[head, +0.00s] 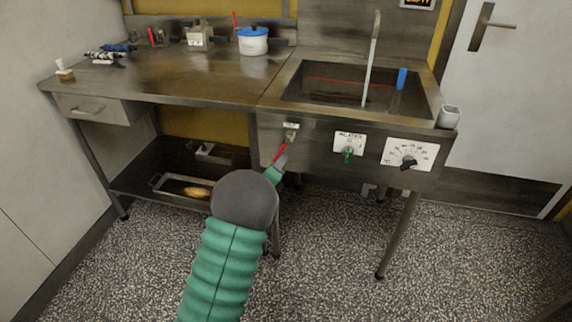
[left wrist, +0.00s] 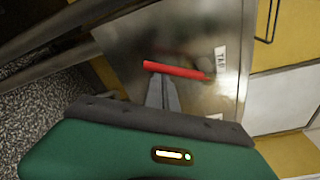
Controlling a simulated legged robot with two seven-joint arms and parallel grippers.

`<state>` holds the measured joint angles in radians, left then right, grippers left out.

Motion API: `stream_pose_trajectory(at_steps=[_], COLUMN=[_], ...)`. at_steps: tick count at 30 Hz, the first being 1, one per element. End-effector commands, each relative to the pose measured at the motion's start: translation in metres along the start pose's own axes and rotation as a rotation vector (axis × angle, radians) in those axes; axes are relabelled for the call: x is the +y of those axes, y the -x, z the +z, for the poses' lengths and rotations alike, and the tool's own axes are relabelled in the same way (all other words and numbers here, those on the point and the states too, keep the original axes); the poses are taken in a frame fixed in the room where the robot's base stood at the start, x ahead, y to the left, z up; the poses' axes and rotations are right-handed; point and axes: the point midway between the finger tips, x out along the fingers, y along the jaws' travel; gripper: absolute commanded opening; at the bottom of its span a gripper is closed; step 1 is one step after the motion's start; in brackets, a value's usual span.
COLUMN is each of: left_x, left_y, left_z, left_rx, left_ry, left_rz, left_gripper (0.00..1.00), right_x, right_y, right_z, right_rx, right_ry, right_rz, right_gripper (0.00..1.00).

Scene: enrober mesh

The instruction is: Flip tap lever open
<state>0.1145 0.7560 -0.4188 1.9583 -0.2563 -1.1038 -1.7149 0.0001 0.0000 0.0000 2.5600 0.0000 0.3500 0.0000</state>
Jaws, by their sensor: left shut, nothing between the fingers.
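The red tap lever (head: 279,152) hangs down at a slant below the tap body (head: 291,136) on the front panel of the sink unit. In the left wrist view the lever is a red bar (left wrist: 175,70) lying across the picture, with its free end at the left. My left gripper (head: 282,161) is shut and empty near the lever's lower end. In the left wrist view its closed fingertips (left wrist: 161,77) reach the lever's edge near the free end; I cannot tell whether they touch. My right gripper is not in view.
A green-handled valve (head: 348,154) and a dial (head: 409,160) sit right of the tap on the same panel. Above is the sink basin (head: 345,103). A lower shelf (head: 140,178) holds a tray (head: 163,188). The floor in front is clear.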

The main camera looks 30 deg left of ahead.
Motion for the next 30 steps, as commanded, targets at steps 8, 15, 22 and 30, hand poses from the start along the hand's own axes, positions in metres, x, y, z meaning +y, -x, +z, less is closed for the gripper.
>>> stream_pose_trajectory(at_steps=[8, 15, 22, 30], left_x=[0.001, -0.001, -0.006, -0.013], left_y=[0.002, 0.004, 0.006, 0.008], left_z=[0.018, 0.033, 0.047, 0.059], left_rx=[0.0, 0.0, 0.0, 0.0], left_ry=[-0.261, -0.488, -0.701, -0.907], left_rz=[0.035, 0.068, 0.097, 0.127], left_gripper=[0.0, 0.0, 0.0, 0.0], right_x=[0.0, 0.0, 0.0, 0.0], right_y=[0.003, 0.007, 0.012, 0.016], right_z=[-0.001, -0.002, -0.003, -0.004], right_rx=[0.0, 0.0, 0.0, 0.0], right_ry=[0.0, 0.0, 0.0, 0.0], right_rz=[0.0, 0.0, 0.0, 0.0], right_gripper=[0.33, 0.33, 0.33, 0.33])
